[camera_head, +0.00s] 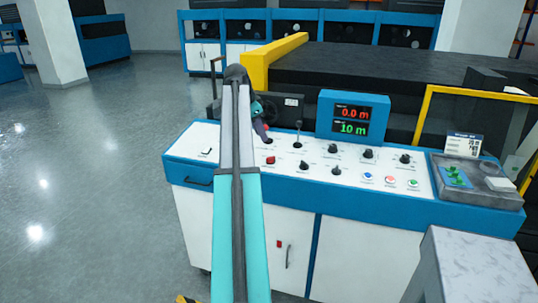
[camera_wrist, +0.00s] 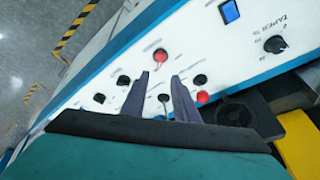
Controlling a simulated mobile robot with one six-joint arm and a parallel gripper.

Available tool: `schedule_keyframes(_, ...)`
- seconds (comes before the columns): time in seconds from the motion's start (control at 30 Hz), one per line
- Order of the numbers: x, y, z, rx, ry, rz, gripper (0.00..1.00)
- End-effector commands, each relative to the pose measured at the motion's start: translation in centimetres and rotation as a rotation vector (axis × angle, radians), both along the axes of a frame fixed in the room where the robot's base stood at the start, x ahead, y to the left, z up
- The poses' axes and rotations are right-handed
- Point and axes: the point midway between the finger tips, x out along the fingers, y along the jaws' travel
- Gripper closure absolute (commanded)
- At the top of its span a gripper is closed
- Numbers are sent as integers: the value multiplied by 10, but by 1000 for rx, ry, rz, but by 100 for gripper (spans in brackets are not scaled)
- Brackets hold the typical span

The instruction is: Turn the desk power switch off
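The control desk (camera_head: 400,205) has a white sloped top with a blue edge. A red control (camera_head: 270,160) sits on its panel, just right of my forearm. My gripper (camera_head: 262,128) is over the back left of the panel, partly hidden behind my arm. In the wrist view my gripper (camera_wrist: 160,82) has two grey fingers spread apart with nothing held. A red knob (camera_wrist: 160,55) lies beyond the fingertips, and a second red control (camera_wrist: 203,97) is right of the right finger. The labels are too small to read, so I cannot tell which is the power switch.
Several black knobs (camera_head: 333,148) and an upright lever (camera_head: 298,140) stand on the panel near my gripper. A two-line display (camera_head: 353,117) rises behind them. A grey tray (camera_head: 478,180) is at the right end. Yellow rails (camera_head: 274,55) edge the dark machine behind. The floor at left is clear.

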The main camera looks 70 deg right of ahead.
Motion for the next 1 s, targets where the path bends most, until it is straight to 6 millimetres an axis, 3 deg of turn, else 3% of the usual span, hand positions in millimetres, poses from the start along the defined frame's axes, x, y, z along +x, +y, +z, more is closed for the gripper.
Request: schedule_keyframes(1.0, -21, -43, -110, 1, -1, -1, 73)
